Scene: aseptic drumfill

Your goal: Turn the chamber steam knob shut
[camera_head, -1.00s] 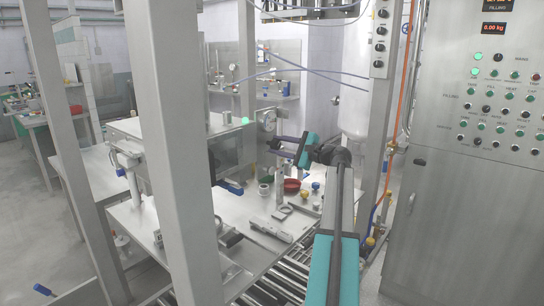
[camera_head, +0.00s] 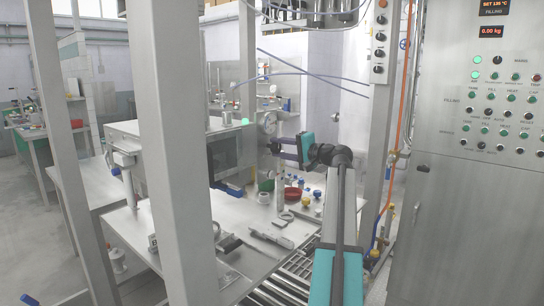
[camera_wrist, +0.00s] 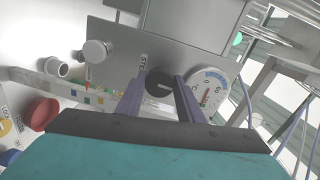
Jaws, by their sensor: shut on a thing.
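The steam knob (camera_wrist: 160,84) is a round black knob with a pale pointer line, on the grey front panel of the chamber (camera_head: 180,146). A partly hidden label beside it reads "STE…". In the wrist view, the two fingers of my gripper (camera_wrist: 158,92) stand on either side of the knob, shut on it. In the head view, my gripper (camera_head: 276,149) reaches left to the chamber's right end, just below the dial gauge. The knob is too small to make out there. A white dial gauge (camera_wrist: 210,90) sits right of the knob and also shows in the head view (camera_head: 267,123).
A steel post (camera_head: 180,240) stands in front. A control cabinet (camera_head: 470,230) is at right. A silver knob (camera_wrist: 97,52) sits left of the steam knob.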

